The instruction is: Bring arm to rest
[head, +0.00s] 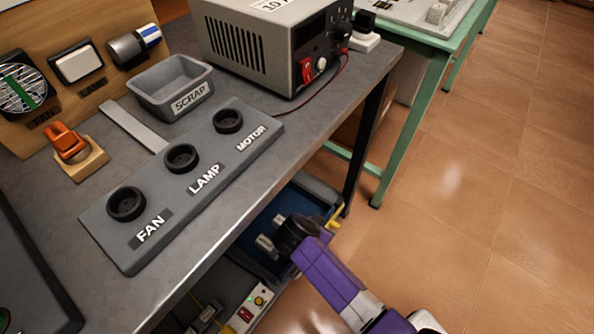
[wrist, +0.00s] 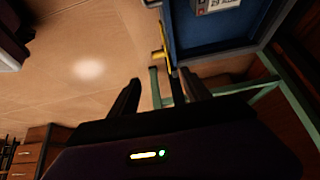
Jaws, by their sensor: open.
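My arm, purple with a dark wrist, reaches in from the lower right of the head view. My gripper (head: 270,234) is in front of the grey bench (head: 330,130), beside its front edge in the picture, with the blue bin below the bench behind it. In the wrist view my gripper (wrist: 160,77) shows two dark fingers spread apart. Nothing is between them, and the gripper is open and empty. The wrist view looks towards the tiled floor and the blue bin. No object touches the fingers as far as I can see.
On the bench are a FAN, LAMP and MOTOR socket panel (head: 180,185), a SCRAP bin (head: 172,85), an orange switch (head: 68,143) and a power supply (head: 270,45). A blue bin (wrist: 215,35) sits below. A green-legged table (head: 405,125) stands behind. Tiled floor (head: 480,220) at right is clear.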

